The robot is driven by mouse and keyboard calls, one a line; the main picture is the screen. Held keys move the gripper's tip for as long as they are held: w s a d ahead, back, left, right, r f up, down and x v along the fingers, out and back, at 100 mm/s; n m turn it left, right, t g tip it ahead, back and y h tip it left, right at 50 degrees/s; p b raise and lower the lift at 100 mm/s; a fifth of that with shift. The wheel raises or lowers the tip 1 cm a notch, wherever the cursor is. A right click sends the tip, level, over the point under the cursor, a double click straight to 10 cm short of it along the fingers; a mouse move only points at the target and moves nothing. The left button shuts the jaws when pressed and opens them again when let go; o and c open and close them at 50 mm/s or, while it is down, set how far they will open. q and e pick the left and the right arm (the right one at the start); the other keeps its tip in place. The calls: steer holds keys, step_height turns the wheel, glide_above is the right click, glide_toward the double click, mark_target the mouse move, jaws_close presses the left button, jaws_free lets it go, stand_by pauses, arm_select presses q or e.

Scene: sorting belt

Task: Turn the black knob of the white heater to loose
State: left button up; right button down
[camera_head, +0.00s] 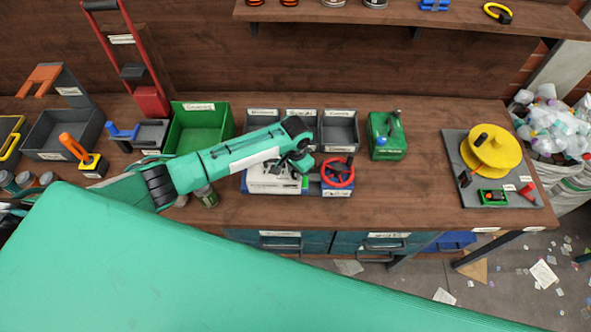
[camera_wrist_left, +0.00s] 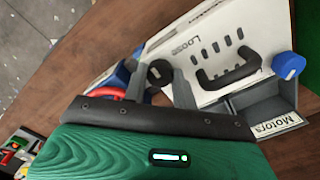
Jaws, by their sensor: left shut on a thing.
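The white heater (camera_head: 272,187) stands on the workbench, partly hidden under my left arm in the head view. In the left wrist view its white panel (camera_wrist_left: 208,75) shows a "Loose" label, several dark slots and a black handle (camera_wrist_left: 229,72). The black knob (camera_wrist_left: 160,71) is at the panel's edge near that label. My left gripper (camera_head: 301,166) is over the heater's right part. In the left wrist view its two grey fingers are on either side of the black knob, shut on it. My right gripper is not in view.
A red handwheel (camera_head: 338,173) on a blue-and-white base stands just right of the heater.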

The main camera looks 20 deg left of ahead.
arm_select(q)
steer(key=shift+n, duration=0.3)
steer(key=n, duration=0.9)
steer(key=shift+n, duration=0.4)
steer(key=n, duration=0.3)
steer(key=shift+n, duration=0.3)
steer(key=n, duration=0.5)
steer(key=shift+n, duration=2.8)
steer(key=o, duration=1)
